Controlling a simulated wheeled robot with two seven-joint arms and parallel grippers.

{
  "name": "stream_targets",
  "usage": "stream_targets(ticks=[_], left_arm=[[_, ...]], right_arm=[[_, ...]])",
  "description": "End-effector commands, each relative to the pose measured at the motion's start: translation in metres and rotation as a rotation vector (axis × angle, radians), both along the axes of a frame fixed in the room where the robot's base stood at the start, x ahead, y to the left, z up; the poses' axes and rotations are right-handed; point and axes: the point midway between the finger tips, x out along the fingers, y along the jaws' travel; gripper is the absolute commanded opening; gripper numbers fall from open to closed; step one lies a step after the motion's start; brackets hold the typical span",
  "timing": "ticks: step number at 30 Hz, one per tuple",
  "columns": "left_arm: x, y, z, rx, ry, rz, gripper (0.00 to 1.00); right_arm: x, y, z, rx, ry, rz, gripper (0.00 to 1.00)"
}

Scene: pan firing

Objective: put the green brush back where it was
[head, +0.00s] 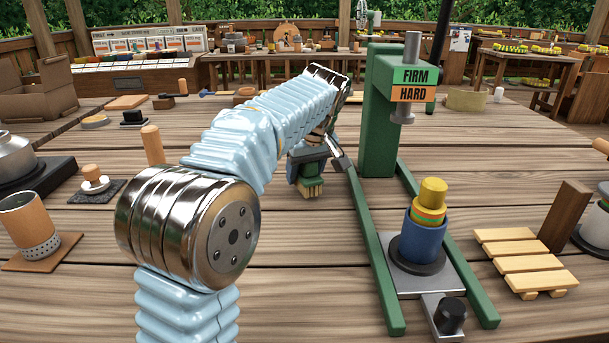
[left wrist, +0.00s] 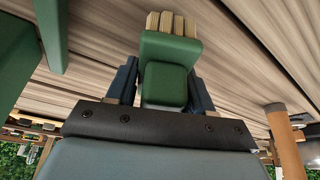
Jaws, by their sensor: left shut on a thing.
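The green brush (head: 310,175) with pale bristles is in the jaws of my left gripper (head: 311,160), left of the green press (head: 378,120). Its bristles point down toward the wooden table; I cannot tell whether they touch it. In the left wrist view the green brush (left wrist: 168,52) sits between the two dark fingers of my left gripper (left wrist: 165,88), with its bristles at the far end. My left forearm covers part of the table behind it. My right gripper is not in view.
The press base holds a blue cup (head: 422,238) with a yellow piece in it. A slatted wooden rack (head: 522,262) stands to the right. A wooden peg (head: 152,145), a small dark mat (head: 84,192) and an orange cup (head: 28,222) are on the left. The front-middle table is clear.

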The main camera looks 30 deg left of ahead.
Motion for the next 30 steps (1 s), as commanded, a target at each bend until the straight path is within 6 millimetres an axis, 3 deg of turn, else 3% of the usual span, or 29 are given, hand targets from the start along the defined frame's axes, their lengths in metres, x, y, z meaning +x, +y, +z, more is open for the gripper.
stream_targets(ticks=[3,15,16,20,30], left_arm=[[-0.001,0.0,-0.013,-0.002,0.0,0.001,0.13],[-0.001,0.0,-0.02,-0.001,-0.002,0.0,0.13],[-0.001,0.0,-0.019,-0.001,-0.002,0.0,0.55],[-0.001,0.0,-0.018,-0.001,-0.002,0.0,0.75],[-0.001,-0.001,-0.014,-0.001,-0.002,0.0,0.77]], right_arm=[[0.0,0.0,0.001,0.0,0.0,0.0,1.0],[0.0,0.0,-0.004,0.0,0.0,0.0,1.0],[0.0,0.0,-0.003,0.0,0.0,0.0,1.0],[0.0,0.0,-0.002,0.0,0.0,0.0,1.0],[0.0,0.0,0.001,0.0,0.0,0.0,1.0]])
